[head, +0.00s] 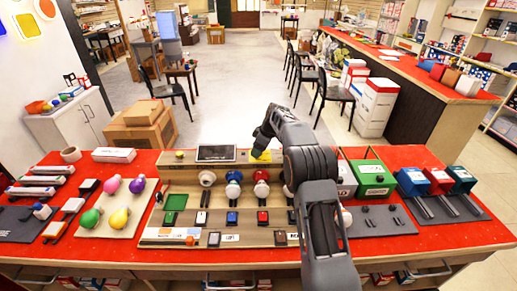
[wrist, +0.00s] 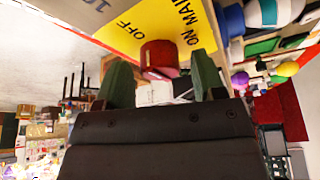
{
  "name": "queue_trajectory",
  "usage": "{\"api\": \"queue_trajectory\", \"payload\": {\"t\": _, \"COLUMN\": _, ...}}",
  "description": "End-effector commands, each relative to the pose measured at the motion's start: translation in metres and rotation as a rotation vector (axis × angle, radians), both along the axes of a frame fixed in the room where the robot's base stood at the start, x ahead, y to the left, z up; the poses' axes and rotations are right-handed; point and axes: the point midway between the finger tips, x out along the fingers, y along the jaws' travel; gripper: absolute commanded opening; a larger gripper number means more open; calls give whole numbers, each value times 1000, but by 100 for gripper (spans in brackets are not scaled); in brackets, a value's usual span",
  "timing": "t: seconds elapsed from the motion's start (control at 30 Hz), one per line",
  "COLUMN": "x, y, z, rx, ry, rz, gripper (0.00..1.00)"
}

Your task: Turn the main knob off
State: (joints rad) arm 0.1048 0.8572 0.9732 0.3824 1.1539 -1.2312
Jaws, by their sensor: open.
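The main knob (wrist: 160,56) is a short red cylinder on a yellow plate (wrist: 135,22) printed with "OFF", "ON" and "MAIN" in the wrist view. The yellow plate also shows at the back edge of the board in the head view (head: 260,156); the knob is hidden there behind my arm. My gripper (wrist: 163,73) is open, with its two green fingers on either side of the knob. A gap shows between the knob and each finger. Which way the knob is set cannot be told.
The wooden board (head: 165,236) on the red table (head: 450,228) carries bulbs, sockets and several switches. A dark screen (head: 216,153) sits left of the yellow plate. A green box (head: 372,176) stands to the right. The floor (head: 240,80) behind the table has open room.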

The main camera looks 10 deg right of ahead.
Motion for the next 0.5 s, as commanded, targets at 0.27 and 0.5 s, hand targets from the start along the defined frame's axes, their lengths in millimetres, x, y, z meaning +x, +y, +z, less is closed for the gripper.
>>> {"api": "queue_trajectory", "payload": {"t": 0.27, "x": -4, "y": -7, "z": 19, "rx": -1, "ry": -3, "rz": -1, "gripper": 63}}
{"api": "queue_trajectory", "payload": {"t": 0.5, "x": -14, "y": -23, "z": 66, "rx": 0, "ry": -4, "rz": -2, "gripper": 63}}
